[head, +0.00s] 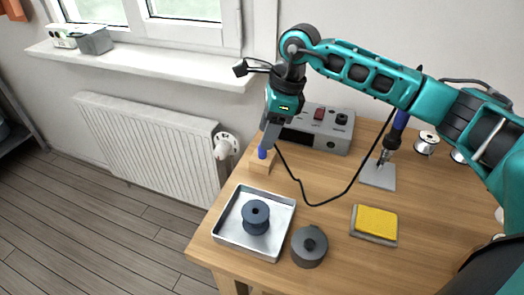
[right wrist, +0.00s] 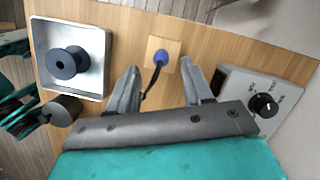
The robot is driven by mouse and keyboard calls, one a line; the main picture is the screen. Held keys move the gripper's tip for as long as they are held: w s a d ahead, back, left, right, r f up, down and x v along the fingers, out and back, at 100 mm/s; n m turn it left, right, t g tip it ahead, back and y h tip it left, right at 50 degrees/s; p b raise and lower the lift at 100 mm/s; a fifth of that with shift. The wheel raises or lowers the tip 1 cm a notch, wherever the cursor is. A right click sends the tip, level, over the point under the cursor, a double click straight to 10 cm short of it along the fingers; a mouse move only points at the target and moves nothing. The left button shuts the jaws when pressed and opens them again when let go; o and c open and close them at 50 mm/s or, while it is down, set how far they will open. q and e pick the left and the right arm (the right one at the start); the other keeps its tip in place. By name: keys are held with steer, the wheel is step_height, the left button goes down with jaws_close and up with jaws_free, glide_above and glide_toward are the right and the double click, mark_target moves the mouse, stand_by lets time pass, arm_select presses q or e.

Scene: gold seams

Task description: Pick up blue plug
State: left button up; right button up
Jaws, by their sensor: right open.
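The blue plug (head: 262,153) stands on a small wooden block (head: 259,167) at the table's left edge. It also shows in the right wrist view (right wrist: 160,57), with a dark cable running from it. My right gripper (head: 267,138) is open and points down just above the plug. In the right wrist view the two fingers (right wrist: 160,70) are spread, one on each side of the plug's line. The plug appears just beyond the fingertips, and nothing is held. The fingers partly hide the plug in the head view. My left gripper is not in the head view.
A grey control unit (head: 318,128) stands close behind the block. A metal tray (head: 229,236) with a dark spool (head: 256,215), a round dark pot (head: 309,247) and a yellow sponge (head: 375,222) are nearer. A blue-handled iron (head: 396,130) is at right. A cable crosses the table.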

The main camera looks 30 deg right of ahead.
mark_target(262, 153)
steer(key=x, duration=0.5)
steer(key=shift+f, duration=0.15)
jaws_close()
